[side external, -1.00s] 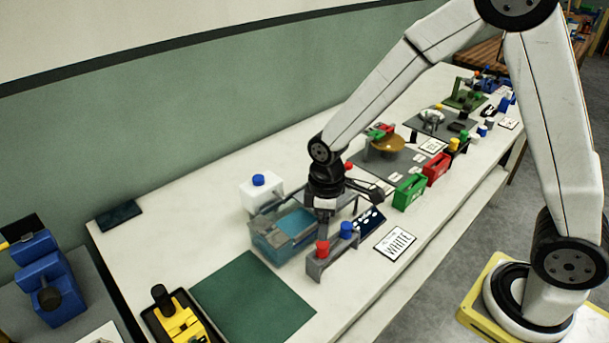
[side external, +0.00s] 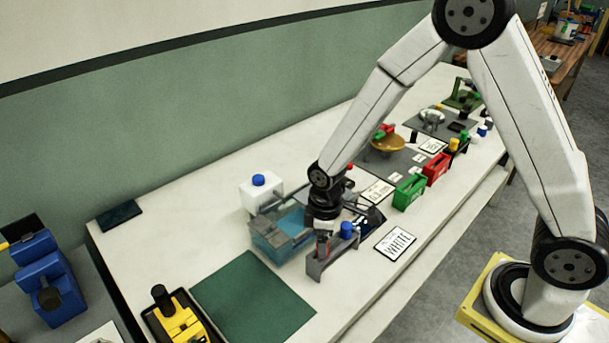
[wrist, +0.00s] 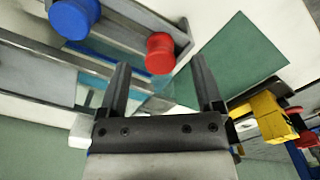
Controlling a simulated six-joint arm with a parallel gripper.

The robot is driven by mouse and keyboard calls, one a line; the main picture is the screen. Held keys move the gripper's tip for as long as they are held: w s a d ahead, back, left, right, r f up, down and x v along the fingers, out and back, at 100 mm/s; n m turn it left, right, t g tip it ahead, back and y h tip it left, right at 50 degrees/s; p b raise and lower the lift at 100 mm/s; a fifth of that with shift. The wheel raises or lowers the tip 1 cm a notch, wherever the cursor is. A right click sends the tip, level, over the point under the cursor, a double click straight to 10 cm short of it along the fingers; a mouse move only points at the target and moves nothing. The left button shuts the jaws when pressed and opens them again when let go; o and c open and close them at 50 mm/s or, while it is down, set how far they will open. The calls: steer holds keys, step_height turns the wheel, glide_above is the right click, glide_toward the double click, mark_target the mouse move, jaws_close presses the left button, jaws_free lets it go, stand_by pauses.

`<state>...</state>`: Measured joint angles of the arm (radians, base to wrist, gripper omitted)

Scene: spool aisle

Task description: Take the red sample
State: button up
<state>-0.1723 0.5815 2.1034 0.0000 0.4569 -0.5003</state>
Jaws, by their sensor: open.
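The red sample (wrist: 160,53) shows its round red cap in the wrist view, in a grey rack (wrist: 120,14) beside a blue-capped sample (wrist: 73,18). My gripper (wrist: 160,66) is open. Its fingertips appear on either side of the red cap in that view; I cannot tell how far above or around it they are. In the side view my gripper (side external: 322,232) is over the left end of the grey rack (side external: 316,267) and hides most of the red sample. The blue sample (side external: 347,230) stands just right of it.
A clear bin with blue contents (side external: 270,240) is close behind the rack. A white bottle with a blue cap (side external: 258,190) stands farther back. A WHITE card (side external: 395,243) lies right of the rack. The green mat (side external: 250,300) in front is bare.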

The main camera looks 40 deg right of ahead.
steer(key=shift+f, duration=1.3)
jaws_close()
steer(key=shift+r, duration=0.15)
steer(key=shift+r, duration=4.9)
